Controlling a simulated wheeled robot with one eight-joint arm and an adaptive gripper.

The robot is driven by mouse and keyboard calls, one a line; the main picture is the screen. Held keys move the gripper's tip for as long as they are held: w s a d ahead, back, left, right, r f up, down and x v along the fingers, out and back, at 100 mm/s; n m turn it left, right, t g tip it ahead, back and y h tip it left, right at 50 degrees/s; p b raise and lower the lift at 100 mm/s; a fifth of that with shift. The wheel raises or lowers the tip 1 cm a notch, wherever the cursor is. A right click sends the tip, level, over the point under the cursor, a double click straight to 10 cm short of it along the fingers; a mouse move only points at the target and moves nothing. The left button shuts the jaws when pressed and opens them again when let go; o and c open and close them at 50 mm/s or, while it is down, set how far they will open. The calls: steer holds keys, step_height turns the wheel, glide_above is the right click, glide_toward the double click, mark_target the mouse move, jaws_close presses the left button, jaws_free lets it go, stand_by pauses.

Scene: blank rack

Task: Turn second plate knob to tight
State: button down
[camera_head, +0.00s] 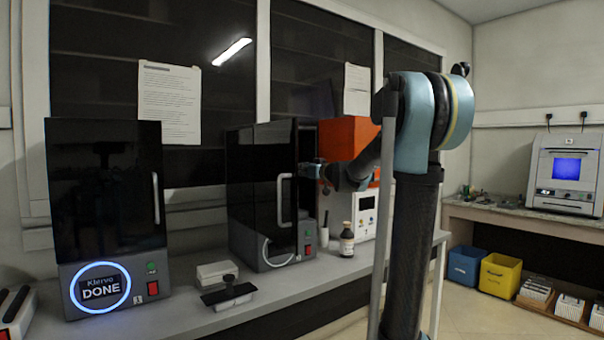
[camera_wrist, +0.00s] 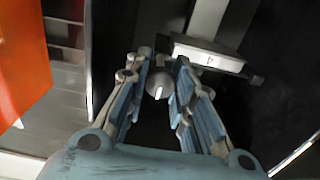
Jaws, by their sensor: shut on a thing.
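A round grey knob (camera_wrist: 160,84) with a pale pointer line sits between the fingertips of my gripper (camera_wrist: 160,75) in the wrist view. The fingers are closed on its two sides. The pointer line runs roughly along the picture's vertical. In the head view my gripper (camera_head: 318,171) reaches into the gap between the second black cabinet (camera_head: 252,190) and the orange-topped machine (camera_head: 347,135), close to the cabinet's right side. The knob cannot be made out there. Any tight or loose marking is too small or hidden to read.
A grey block with a bar (camera_wrist: 208,54) is close beyond the fingers in the wrist view. A brown bottle (camera_head: 347,241) stands on the bench below my arm. A first black cabinet (camera_head: 105,190) showing "DONE" stands at left, and white boxes (camera_head: 216,273) lie between the cabinets.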

steer(key=shift+m, duration=0.3)
steer(key=m, duration=0.3)
steer(key=shift+w+d, duration=0.1)
steer(key=m, duration=0.5)
steer(key=shift+d, duration=0.1)
steer(key=m, duration=0.4)
steer(key=shift+m, duration=0.3)
steer(key=m, duration=0.4)
steer(key=shift+f+m, duration=0.1)
steer(key=shift+m, duration=0.2)
steer(key=m, duration=0.4)
steer(key=shift+f, duration=0.1)
steer(key=m, duration=0.9)
steer(key=shift+f, duration=0.1)
steer(key=shift+m, duration=2.5)
